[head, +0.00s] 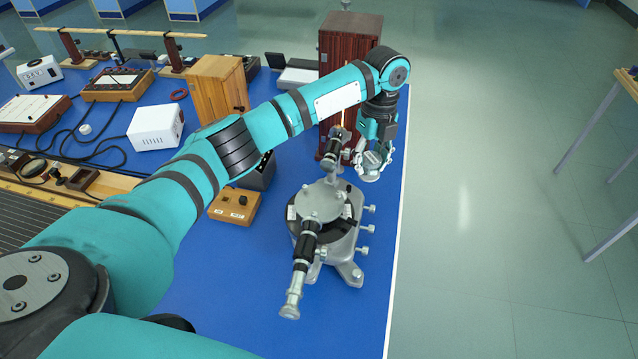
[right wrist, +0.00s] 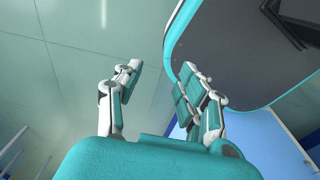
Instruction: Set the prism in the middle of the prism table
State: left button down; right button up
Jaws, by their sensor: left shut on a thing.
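The spectrometer stands near the right edge of the blue bench, and its round grey prism table (head: 320,202) is at its centre, with nothing on the visible top. My left gripper (head: 372,166) is behind and to the right of the prism table, past the farther tube, pointing down near the bench edge. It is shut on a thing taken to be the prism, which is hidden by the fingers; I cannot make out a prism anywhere. My right gripper (right wrist: 160,68) shows in the right wrist view, its fingers apart and empty, with floor beyond.
The black-and-silver telescope (head: 303,258) points toward me, and another tube (head: 334,148) stands at the back. A dark wooden cabinet (head: 348,45), a light wooden box (head: 218,88) and a small wooden switch box (head: 235,207) stand nearby. Open floor lies right of the bench.

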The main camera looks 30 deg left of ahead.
aim_at(318, 203)
pick_arm(q)
jog(key=s+a+p, duration=0.1)
jog(key=s+a, duration=0.1)
jog(key=s+a+p, duration=0.1)
jog(key=s+a, duration=0.2)
jog(key=shift+s+a+f+p, duration=0.1)
jog(key=shift+s+f+p, duration=0.15)
jog(key=shift+p, duration=0.1)
jog(key=s, duration=0.1)
jog(key=s+a+p, duration=0.1)
jog(key=s+a, duration=0.1)
jog(key=shift+a+f, duration=0.25)
jog(key=shift+s+f, duration=0.1)
jog(key=shift+s, duration=0.1)
notch_tip(318, 203, down, 3)
jog(key=shift+w+f+p, duration=0.1)
jog(key=shift+p, duration=0.85)
jog(key=shift+a+f, duration=0.1)
jog(key=shift+f, duration=0.25)
jog(key=c, duration=1.1)
grip_release()
jog(key=shift+c, duration=0.2)
jog(key=shift+o, duration=0.8)
pick_arm(e)
notch_tip(318, 203, up, 6)
jog(key=s, duration=0.1)
jog(key=shift+r, duration=0.15)
